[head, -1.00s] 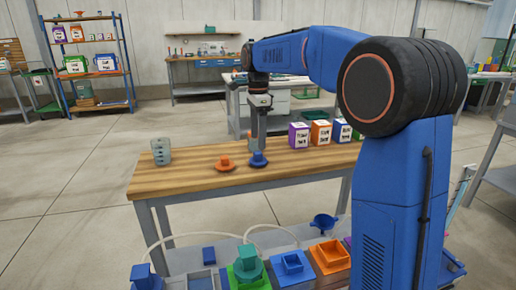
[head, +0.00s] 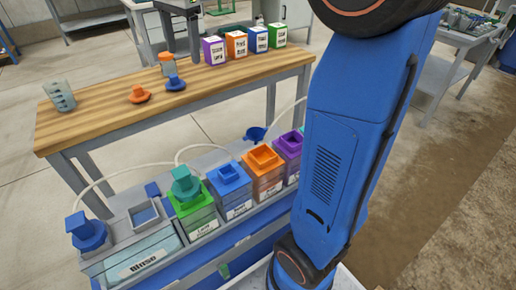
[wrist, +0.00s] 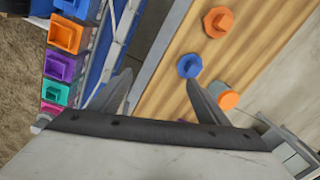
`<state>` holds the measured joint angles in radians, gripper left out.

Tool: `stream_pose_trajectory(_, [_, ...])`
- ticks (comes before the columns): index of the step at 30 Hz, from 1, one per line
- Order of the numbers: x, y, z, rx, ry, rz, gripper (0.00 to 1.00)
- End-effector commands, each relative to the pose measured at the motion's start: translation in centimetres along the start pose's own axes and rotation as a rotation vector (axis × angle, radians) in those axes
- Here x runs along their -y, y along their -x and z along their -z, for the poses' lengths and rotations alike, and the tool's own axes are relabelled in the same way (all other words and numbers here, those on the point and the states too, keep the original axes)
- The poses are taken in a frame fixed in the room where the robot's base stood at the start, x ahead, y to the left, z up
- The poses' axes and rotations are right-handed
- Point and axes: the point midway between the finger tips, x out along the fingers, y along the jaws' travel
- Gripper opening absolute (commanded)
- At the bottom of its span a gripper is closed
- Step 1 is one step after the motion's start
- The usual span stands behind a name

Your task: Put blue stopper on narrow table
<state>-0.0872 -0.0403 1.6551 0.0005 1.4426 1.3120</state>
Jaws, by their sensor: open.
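A blue stopper (head: 175,82) with a round flange stands upright on the long wood-topped table (head: 100,113). It also shows in the wrist view (wrist: 190,66), just beyond the right finger's tip. My gripper (wrist: 159,76) is open and empty, its fingers spread wide. Another blue stopper-like piece (head: 86,232) sits at the rinse station. I cannot tell which surface is the narrow table.
An orange stopper (head: 138,94) stands left of the blue one. An orange-lidded jar (head: 167,64) is close behind it. Several labelled boxes (head: 236,44) line the right. A skid with coloured containers (head: 198,209) is in front.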

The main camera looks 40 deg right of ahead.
Motion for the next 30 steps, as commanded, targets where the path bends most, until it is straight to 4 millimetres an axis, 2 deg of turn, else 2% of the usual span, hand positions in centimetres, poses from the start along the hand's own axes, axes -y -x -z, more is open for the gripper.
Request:
stream_pose_trajectory(1, [-1.8,0.0,-0.2,-0.005,0.047,0.014,0.69])
stream_pose_trajectory(3, [-3.9,-0.3,-0.6,-0.013,0.123,0.034,0.69])
stream_pose_trajectory(14, [-14.7,-3.4,-2.4,-0.078,0.512,0.119,0.69])
stream_pose_trajectory(24, [-24.4,-8.8,-4.5,-0.175,0.877,0.174,0.69])
stream_pose_trajectory(30, [-29.1,-12.7,-5.7,-0.242,1.075,0.192,0.69])
